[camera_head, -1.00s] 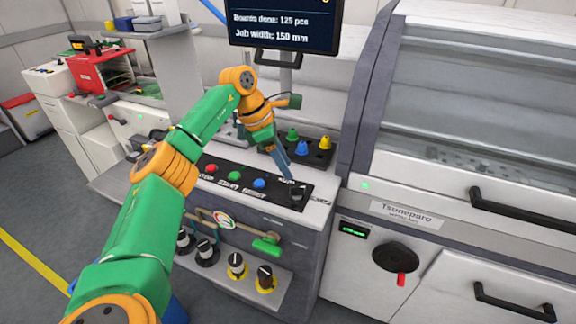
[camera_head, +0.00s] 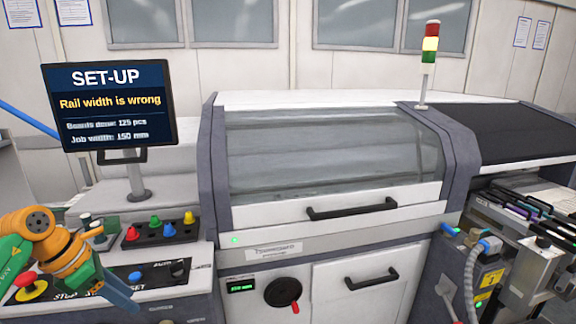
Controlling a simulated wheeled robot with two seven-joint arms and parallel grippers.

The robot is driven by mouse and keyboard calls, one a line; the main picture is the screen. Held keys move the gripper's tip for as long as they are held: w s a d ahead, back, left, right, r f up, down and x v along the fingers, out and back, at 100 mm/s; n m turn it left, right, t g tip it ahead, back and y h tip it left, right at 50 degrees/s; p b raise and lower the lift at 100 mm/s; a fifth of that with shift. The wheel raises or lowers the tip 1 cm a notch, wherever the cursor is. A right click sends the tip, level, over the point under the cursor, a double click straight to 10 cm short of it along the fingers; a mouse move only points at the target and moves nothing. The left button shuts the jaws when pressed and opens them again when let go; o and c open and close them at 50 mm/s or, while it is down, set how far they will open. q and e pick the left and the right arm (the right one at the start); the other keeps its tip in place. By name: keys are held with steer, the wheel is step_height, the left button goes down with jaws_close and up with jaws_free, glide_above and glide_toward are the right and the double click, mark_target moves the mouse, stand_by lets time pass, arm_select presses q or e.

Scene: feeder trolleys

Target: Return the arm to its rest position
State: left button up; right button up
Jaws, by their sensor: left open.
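My left arm, green and orange, comes in at the lower left of the head view. My left gripper (camera_head: 119,292) has blue fingers and is over the machine's control panel (camera_head: 160,276), pointing down and to the right. Its jaws are open, and nothing shows between them. The blue button (camera_head: 135,278) and the black selector knob (camera_head: 179,268) are to the right of and near the gripper. The arm hides part of the panel's left side. My right gripper is not in the frame.
A closed machine cover with a black handle (camera_head: 351,208) fills the middle. A lit signal tower (camera_head: 430,45) stands behind. A feeder trolley (camera_head: 515,245) is at the right. Coloured pegs stand in a black tray (camera_head: 160,238).

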arm_select(q)
steer(key=w+d+f+n+t+h, duration=0.1)
steer(key=w+d+f+n+h, duration=0.25)
steer(key=d, duration=0.35)
steer(key=w+d+f+n+t+h, duration=0.2)
steer(key=d+f+h, duration=0.25)
steer(key=d, duration=0.35)
step_height(320, 180, down, 8)
steer(key=d+n+t+y, duration=0.15)
steer(key=n+t, duration=0.25)
steer(key=n, duration=0.7)
steer(key=s+a+f+n+g+y, duration=0.1)
steer(key=s+a+f+n+y, duration=0.3)
steer(key=s+f+n, duration=0.75)
steer(key=s+a+f+n+g+y, duration=0.15)
steer(key=s+f+n+y, duration=0.5)
steer(key=f, duration=0.85)
steer(key=s+f+n+g, duration=0.2)
steer(key=s, duration=0.6)
steer(key=s+d+f+n+g, duration=0.1)
steer(key=s+f+n+g, duration=0.1)
steer(key=s, duration=0.6)
steer(key=s+f+n+g, duration=0.2)
steer(key=s+n, duration=0.2)
steer(key=s, duration=0.5)
steer(key=shift+d+f+g, duration=0.15)
steer(key=shift+d+g, duration=0.1)
steer(key=shift+g, duration=0.1)
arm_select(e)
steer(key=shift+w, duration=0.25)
